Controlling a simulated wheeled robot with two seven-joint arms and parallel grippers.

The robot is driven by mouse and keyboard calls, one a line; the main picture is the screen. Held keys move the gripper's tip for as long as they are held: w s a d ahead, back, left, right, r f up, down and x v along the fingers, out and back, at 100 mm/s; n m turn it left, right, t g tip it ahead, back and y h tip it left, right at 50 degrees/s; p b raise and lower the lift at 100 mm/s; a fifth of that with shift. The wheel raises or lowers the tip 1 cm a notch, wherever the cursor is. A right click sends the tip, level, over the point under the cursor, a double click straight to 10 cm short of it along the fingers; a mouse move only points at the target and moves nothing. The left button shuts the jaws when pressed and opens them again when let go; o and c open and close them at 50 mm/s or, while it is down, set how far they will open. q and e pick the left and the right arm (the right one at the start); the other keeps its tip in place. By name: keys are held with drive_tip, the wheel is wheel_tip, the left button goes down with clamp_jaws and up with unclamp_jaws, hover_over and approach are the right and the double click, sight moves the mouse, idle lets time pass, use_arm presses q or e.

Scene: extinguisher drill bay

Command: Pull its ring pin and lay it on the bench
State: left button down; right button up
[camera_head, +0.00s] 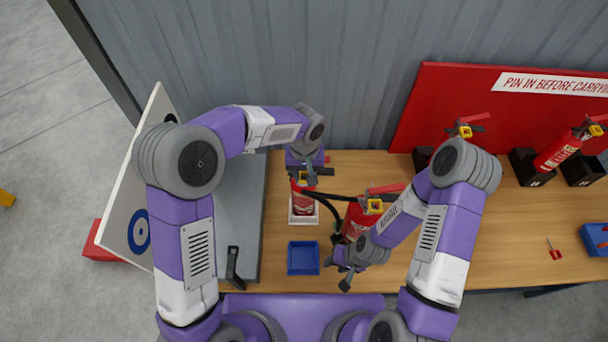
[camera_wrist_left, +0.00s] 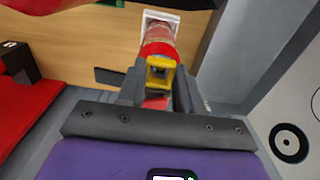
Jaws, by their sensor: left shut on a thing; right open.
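A red extinguisher (camera_head: 303,204) stands at a white square holder (camera_head: 291,218) on the bench (camera_head: 400,172). My left gripper (camera_head: 309,173) is at its top, shut on it. In the left wrist view the fingers (camera_wrist_left: 158,92) lie on either side of the extinguisher (camera_wrist_left: 160,40) near its yellow square piece (camera_wrist_left: 161,72). I cannot tell if that piece is the ring pin. A second red extinguisher (camera_head: 357,217), with a yellow piece on top, is to the right, partly hidden by my right arm. My right gripper (camera_head: 345,270) is open, near the bench's front edge.
A black hose (camera_head: 325,197) runs between the two extinguishers. A blue tray (camera_head: 303,270) is on the bench in front. More extinguishers in black holders (camera_head: 527,166) stand right. A small red item (camera_head: 555,252) and a blue box (camera_head: 595,238) lie far right. A board (camera_head: 130,175) leans left.

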sight(333, 274)
drive_tip(key=shift+f+b, duration=1)
drive_tip(key=shift+f, duration=0.05)
use_arm(q)
drive_tip(key=shift+s+f, duration=0.2)
drive_tip(key=shift+s, duration=2.45)
use_arm(e)
drive_tip(key=shift+f, duration=0.1)
use_arm(q)
drive_tip(key=shift+s+b, duration=0.75)
drive_tip(key=shift+s, duration=0.65)
use_arm(e)
drive_tip(key=shift+f, duration=0.65)
drive_tip(key=shift+s, duration=0.1)
